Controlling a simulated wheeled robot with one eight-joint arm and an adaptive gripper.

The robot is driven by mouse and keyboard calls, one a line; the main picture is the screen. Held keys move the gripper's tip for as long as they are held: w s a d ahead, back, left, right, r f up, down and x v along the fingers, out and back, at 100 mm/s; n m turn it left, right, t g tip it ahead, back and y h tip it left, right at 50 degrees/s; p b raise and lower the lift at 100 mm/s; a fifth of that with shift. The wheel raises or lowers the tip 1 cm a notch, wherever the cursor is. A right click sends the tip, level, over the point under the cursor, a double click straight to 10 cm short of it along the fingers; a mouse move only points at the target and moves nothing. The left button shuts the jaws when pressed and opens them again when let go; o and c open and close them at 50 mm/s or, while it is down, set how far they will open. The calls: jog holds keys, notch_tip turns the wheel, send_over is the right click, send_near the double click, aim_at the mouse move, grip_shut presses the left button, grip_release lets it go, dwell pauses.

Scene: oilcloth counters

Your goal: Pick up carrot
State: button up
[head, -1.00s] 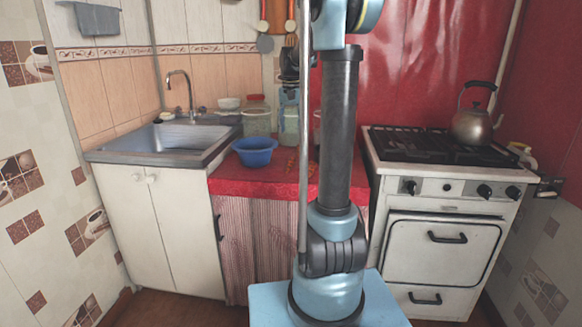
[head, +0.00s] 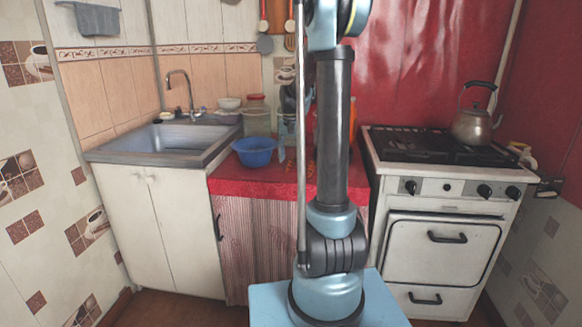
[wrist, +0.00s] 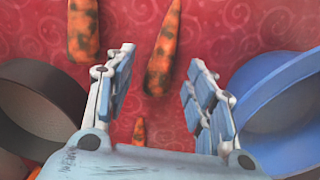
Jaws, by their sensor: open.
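In the wrist view, an orange carrot (wrist: 163,50) with dark mottling lies on the red patterned counter cloth, between and beyond my fingertips. A second carrot (wrist: 84,25) lies at the upper left, and a third, smaller-looking one (wrist: 139,132) shows below, partly hidden by my gripper body. My gripper (wrist: 160,62) is open, its two fingers apart, with nothing held.
A blue bowl (wrist: 280,100) is close to my right finger; it also stands on the counter in the head view (head: 254,152). A dark brown round vessel (wrist: 42,100) is close to the left finger. The sink (head: 170,140) is left and the stove (head: 440,150) with a kettle (head: 473,122) right.

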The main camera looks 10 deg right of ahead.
aim_at(291, 161)
jog(key=shift+f, duration=0.95)
jog(key=c, duration=1.1)
notch_tip(291, 161, up, 10)
